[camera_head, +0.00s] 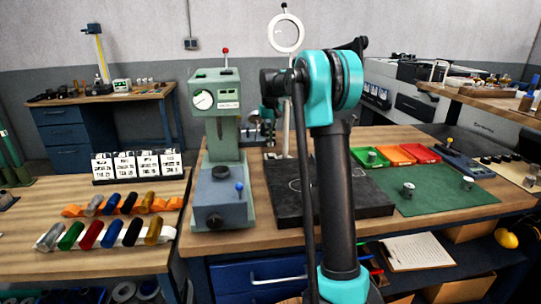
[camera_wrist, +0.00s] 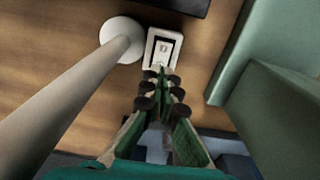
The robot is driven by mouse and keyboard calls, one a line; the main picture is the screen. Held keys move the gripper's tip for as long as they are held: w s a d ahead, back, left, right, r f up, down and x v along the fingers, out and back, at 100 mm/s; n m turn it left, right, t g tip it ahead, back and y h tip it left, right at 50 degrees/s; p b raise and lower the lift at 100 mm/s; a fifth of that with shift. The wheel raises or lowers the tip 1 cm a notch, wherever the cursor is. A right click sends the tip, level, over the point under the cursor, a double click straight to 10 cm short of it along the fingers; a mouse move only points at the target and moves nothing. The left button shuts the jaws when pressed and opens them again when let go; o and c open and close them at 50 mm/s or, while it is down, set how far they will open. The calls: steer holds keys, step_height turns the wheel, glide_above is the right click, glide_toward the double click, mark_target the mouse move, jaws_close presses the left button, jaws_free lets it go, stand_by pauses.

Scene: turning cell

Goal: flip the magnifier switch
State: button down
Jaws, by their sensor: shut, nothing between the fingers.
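The magnifier (camera_head: 286,32) is a white ring on a thin pale pole at the back of the bench in the head view. In the wrist view its thick white pole (camera_wrist: 80,80) runs down to a round white base at upper left. Beside that base lies a small white switch box (camera_wrist: 163,48) with a dark-framed face on the wooden top. My gripper (camera_wrist: 160,78) is shut and empty, its fingertips pointing at the near edge of the switch box. They overlap that edge in the picture; I cannot tell whether they touch. My arm hides the switch in the head view.
A green press (camera_head: 218,130) stands left of my arm. A dark plate (camera_head: 365,185) lies on the bench at my arm. A green mat (camera_head: 440,190) with small metal parts and coloured trays (camera_head: 410,153) are at right. In the wrist view, a green block (camera_wrist: 275,105) is close at right.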

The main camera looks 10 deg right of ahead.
steer(key=shift+r, duration=1.85)
